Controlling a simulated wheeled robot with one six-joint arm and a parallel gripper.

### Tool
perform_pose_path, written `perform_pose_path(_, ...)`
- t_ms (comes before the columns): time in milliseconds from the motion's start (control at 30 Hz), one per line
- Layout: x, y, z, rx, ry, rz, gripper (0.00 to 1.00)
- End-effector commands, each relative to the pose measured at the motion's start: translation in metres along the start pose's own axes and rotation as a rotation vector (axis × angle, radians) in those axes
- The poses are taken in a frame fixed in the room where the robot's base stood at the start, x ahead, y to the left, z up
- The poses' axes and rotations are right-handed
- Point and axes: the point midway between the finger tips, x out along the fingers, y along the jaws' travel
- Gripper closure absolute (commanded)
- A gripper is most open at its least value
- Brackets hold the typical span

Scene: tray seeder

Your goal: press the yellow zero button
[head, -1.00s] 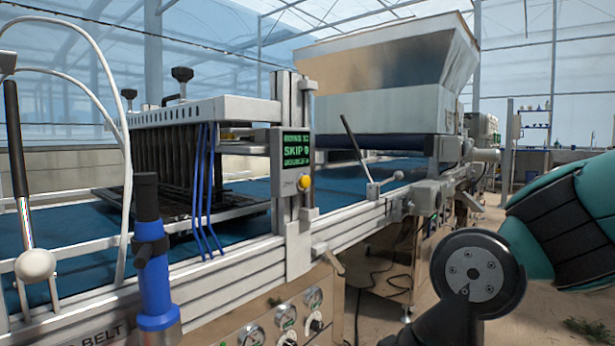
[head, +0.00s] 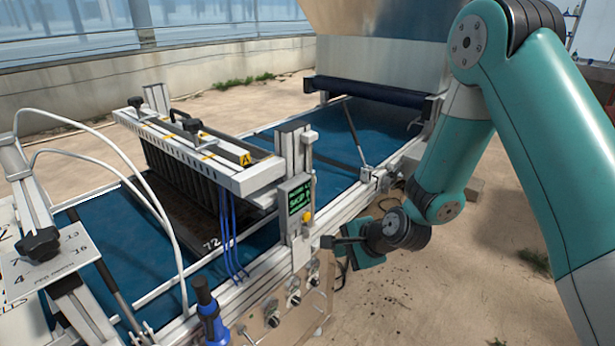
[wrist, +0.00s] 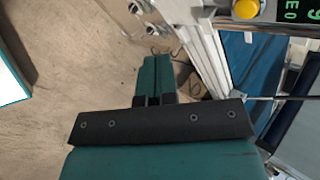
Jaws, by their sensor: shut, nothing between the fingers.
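The yellow zero button (head: 307,216) sits on the lower part of a small grey display box with green text (head: 299,198), fixed to an upright metal post. In the wrist view the yellow button (wrist: 247,9) is at the top right edge, beside the green-lit screen. My gripper (head: 326,242) is in front of the post, a little below and to the right of the button, and looks apart from it. In the wrist view my gripper's fingers (wrist: 155,62) are together and empty, pointing to the left of and below the button.
Knobs and gauges (head: 293,298) sit on the panel below the rail. Blue tubes (head: 229,240) hang left of the post.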

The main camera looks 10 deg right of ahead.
Motion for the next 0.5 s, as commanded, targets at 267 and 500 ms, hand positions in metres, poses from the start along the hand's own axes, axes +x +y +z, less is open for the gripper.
perform_pose_path(267,-0.018,-0.015,-0.024,0.244,0.081,-0.072,1.00)
perform_pose_path(500,-0.016,-0.013,-0.027,0.268,0.089,-0.083,1.00)
